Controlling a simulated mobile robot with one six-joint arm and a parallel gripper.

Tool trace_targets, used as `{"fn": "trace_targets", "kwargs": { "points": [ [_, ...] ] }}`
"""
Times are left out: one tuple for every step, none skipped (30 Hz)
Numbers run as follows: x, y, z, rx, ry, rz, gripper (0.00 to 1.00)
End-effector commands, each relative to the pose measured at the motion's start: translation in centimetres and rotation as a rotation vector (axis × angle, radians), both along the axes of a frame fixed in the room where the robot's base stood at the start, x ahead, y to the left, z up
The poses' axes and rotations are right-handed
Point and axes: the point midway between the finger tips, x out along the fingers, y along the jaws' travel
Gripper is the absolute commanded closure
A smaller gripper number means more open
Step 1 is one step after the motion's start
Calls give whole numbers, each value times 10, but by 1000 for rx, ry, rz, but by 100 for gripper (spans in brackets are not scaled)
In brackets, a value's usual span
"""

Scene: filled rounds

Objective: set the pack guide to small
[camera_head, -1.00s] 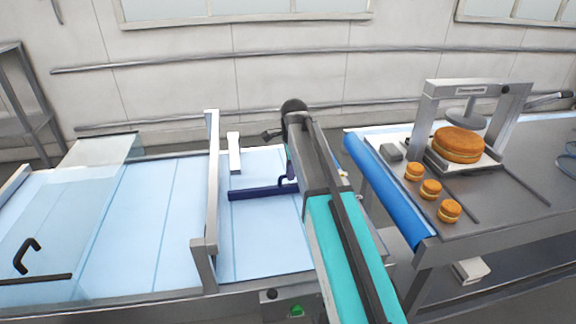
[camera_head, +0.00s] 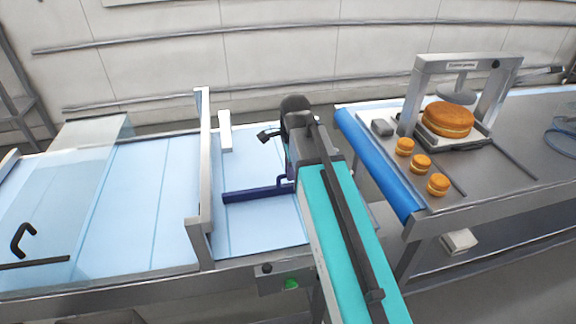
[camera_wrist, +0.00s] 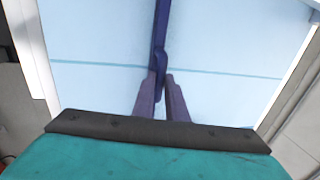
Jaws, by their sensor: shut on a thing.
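The pack guide is a dark blue bar (camera_head: 250,195) lying across the pale blue belt (camera_head: 262,228), with a small upright handle at its right end. In the wrist view the blue guide (camera_wrist: 161,30) runs up the middle, and my gripper (camera_wrist: 161,88) is shut on its near end. In the head view my arm hides most of the gripper. A white block (camera_head: 225,131) stands beyond the bar, with bare belt between them. No size label for the guide is readable.
A grey upright frame (camera_head: 204,180) stands left of the guide. A blue roller (camera_head: 378,165) edges the right-hand table, which holds several small orange cakes (camera_head: 420,164) and a press over a large cake (camera_head: 447,119). A green button (camera_head: 291,284) is on the front.

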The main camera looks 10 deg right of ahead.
Motion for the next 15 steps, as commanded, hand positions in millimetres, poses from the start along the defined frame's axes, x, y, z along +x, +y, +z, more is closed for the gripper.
{"fn": "trace_targets", "kwargs": {
  "points": [
    [-2, 0, 0, 1, 2, 0, 100],
    [-2, 0, 0, 1, 2, 0, 100],
    [-3, 0, -1, 1, 2, 0, 100],
    [-3, 0, 0, 1, 2, 0, 100],
    [-2, 0, 0, 1, 2, 0, 100],
    [-2, 0, 0, 1, 2, 0, 100],
    [-2, 0, 0, 1, 2, 0, 100],
    [-2, 0, 0, 0, 2, 0, 100],
    [-2, 0, 0, 0, 2, 0, 100],
    [-2, 0, 0, 0, 2, 0, 100],
    [-2, 0, 0, 0, 2, 0, 100],
    [-2, 0, 0, 0, 2, 0, 86],
    [-2, 0, 0, 0, 2, 0, 81],
    [-2, 0, 0, 0, 2, 0, 76],
    [-2, 0, 0, 0, 1, 0, 69]
  ]
}}
